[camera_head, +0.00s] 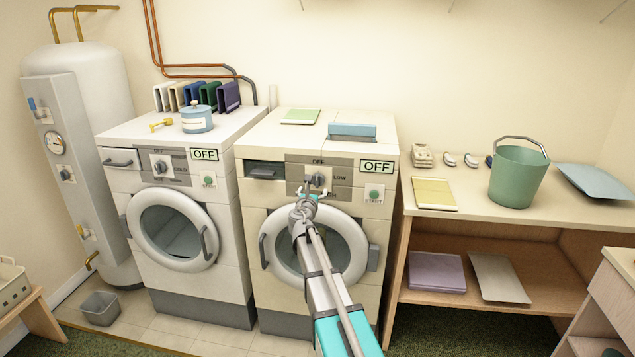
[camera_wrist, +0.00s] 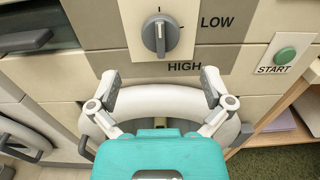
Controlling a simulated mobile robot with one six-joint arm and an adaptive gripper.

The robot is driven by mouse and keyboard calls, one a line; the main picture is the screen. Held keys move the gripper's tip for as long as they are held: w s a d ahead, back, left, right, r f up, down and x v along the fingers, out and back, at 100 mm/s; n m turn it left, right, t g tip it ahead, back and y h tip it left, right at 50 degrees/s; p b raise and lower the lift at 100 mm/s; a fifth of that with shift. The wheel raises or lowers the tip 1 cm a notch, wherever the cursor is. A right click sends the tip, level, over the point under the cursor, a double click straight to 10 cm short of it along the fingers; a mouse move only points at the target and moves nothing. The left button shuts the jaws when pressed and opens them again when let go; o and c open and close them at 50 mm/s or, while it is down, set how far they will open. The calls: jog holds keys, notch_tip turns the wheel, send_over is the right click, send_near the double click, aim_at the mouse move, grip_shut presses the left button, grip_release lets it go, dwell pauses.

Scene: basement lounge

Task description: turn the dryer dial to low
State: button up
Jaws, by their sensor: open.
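The dryer (camera_head: 258,200) is the right-hand white machine. Its dial (camera_head: 317,180) is a round grey knob with a raised bar on a grey panel. In the wrist view the dial (camera_wrist: 160,35) has its bar upright, with LOW printed to its right and HIGH below right. In the head view OFF is printed above the dial, and the display (camera_head: 377,166) reads OFF. My gripper (camera_wrist: 161,82) is open and empty, its fingertips below the dial and apart from it in the wrist view. In the head view my gripper (camera_head: 306,193) is in front of the panel, just below the dial.
A green start button (camera_head: 374,194) is right of the dial. The round dryer door (camera_head: 345,245) lies behind my arm. A similar washer (camera_head: 225,240) stands left. A wooden shelf unit (camera_head: 480,228) with a green bucket (camera_head: 518,178) stands right.

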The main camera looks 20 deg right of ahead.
aim_at(317, 181)
jog(key=x, duration=0.7)
jog(key=shift+w+d, duration=0.2)
jog(key=shift+w, duration=0.1)
jog(key=c, duration=1.1)
jog(key=shift+o, duration=0.2)
